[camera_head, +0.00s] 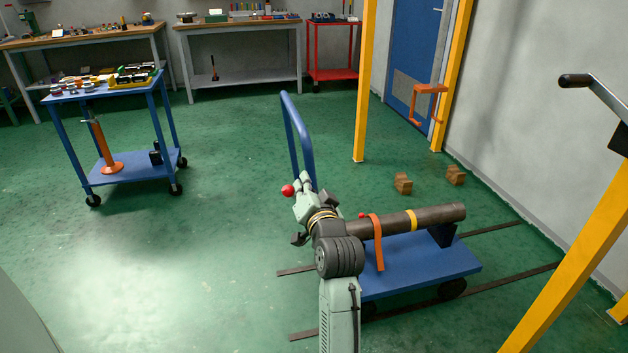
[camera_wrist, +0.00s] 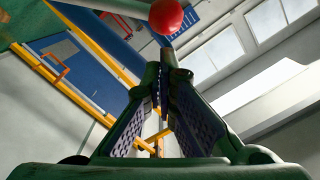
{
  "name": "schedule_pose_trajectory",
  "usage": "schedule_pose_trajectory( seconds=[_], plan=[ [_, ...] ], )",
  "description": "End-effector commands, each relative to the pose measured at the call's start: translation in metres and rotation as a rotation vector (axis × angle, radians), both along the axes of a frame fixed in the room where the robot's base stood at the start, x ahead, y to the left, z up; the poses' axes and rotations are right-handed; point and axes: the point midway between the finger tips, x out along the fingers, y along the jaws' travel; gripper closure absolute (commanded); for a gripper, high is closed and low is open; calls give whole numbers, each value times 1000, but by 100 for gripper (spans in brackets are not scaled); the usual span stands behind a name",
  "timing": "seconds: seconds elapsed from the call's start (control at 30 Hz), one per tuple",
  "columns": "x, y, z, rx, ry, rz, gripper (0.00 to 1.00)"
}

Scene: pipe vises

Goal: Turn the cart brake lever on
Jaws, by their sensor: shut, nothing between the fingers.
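The blue cart (camera_head: 425,262) stands at the lower centre of the head view, with its tall blue push handle (camera_head: 299,135) at its far left end. The brake lever's red ball knob (camera_head: 287,190) shows just left of my gripper (camera_head: 304,182). My gripper is shut and empty, with its fingertips close beside the knob. In the wrist view the red knob (camera_wrist: 167,16) is beyond and above the closed fingertips (camera_wrist: 164,60), and a gap seems to separate them. The lever's shaft is mostly hidden by my gripper in the head view.
A dark pipe (camera_head: 390,222) with an orange strap (camera_head: 377,243) lies on the cart. Two brown blocks (camera_head: 403,184) sit on the floor behind. A yellow post (camera_head: 364,80) stands farther back. A blue tool trolley (camera_head: 137,168) is at left. Floor left of the cart is clear.

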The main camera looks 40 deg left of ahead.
Motion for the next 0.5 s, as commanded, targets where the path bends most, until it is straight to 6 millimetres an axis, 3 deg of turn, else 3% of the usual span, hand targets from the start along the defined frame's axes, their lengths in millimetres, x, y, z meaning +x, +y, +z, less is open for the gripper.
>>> schedule_pose_trajectory(
  seconds=[0.5],
  plan=[
    [-4,5,-8,-1,-1,0,100]
  ],
)
